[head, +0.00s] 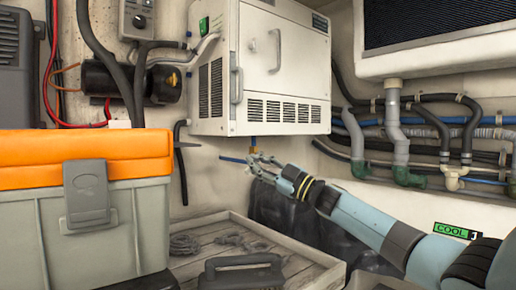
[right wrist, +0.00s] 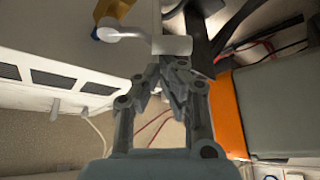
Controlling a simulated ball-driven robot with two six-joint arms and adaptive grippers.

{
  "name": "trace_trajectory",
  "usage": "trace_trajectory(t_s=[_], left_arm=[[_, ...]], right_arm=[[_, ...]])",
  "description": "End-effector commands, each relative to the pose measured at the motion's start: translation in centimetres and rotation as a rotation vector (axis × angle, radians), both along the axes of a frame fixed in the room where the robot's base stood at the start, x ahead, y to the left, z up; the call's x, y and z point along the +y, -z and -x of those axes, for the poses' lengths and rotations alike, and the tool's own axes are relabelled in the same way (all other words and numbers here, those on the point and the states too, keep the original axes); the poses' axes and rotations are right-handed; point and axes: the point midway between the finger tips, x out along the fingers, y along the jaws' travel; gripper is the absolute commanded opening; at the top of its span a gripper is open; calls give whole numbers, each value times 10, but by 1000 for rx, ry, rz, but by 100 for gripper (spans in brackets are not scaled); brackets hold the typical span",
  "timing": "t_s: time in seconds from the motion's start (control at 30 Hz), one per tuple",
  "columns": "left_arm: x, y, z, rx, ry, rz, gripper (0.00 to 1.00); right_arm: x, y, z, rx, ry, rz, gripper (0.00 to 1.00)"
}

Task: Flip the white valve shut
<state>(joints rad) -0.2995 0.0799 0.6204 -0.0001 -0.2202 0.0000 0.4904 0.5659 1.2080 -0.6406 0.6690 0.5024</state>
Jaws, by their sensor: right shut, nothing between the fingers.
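The white valve shows in the right wrist view as a short white cylinder (right wrist: 173,45), with a pale arm running left to a rounded end. A yellow fitting with a blue part sits beside that end. My right gripper (right wrist: 172,80) is shut and empty, its fingertips just short of the white cylinder; I cannot tell whether they touch. In the head view, my right gripper (head: 257,160) is below the white cabinet, close to the wall, and the valve is too small to make out there. My left gripper is not in view.
The white cabinet (head: 279,60) hangs above my right gripper. A grey toolbox with an orange lid (head: 120,147) stands at the left. A wooden tray (head: 215,228) with rope coils lies below. Pipes and hoses (head: 400,140) run along the right wall.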

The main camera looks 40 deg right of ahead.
Motion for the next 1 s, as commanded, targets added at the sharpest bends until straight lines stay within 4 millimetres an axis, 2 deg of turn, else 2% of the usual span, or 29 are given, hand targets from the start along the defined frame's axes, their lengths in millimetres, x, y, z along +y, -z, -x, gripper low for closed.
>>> trace_trajectory(t_s=[0.7, 0.87, 1.0], left_arm=[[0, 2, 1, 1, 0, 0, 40], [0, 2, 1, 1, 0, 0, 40], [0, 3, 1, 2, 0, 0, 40]], right_arm=[[-19, 27, -2, -51, 2, 648, 0], [-23, 30, -2, -59, 1, 745, 0], [-25, 32, -2, -58, 1, 738, 0]])
